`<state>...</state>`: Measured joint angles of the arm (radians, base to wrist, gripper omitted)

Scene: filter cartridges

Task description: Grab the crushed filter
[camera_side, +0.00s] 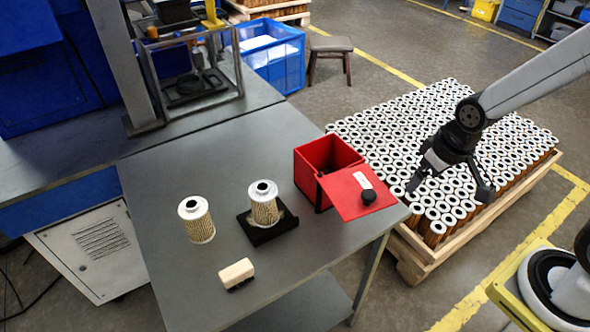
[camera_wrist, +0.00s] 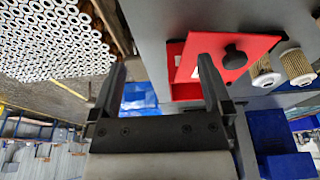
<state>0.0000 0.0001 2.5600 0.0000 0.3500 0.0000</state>
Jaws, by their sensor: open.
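Two pleated tan filters with white caps and dark centre holes stand upright on the grey table in the side view. One filter (camera_side: 198,222) stands directly on the table at the left. The other filter (camera_side: 265,210) stands on a black holder (camera_side: 262,235); its lower side looks uneven, but I cannot tell surely that it is crushed. Both filters show at the right of the wrist view, one nearer the lid (camera_wrist: 265,77) and one farther right (camera_wrist: 296,68). My gripper (camera_side: 449,186) is open and empty above the pallet, right of the table; its fingers also show in the wrist view (camera_wrist: 160,80).
A red box (camera_side: 307,178) stands open on the table, its red lid (camera_side: 350,200) with a black knob beside it. A beige-and-black block (camera_side: 236,273) lies at the front. Many filters fill the wooden pallet (camera_side: 430,262). The table's front right is clear.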

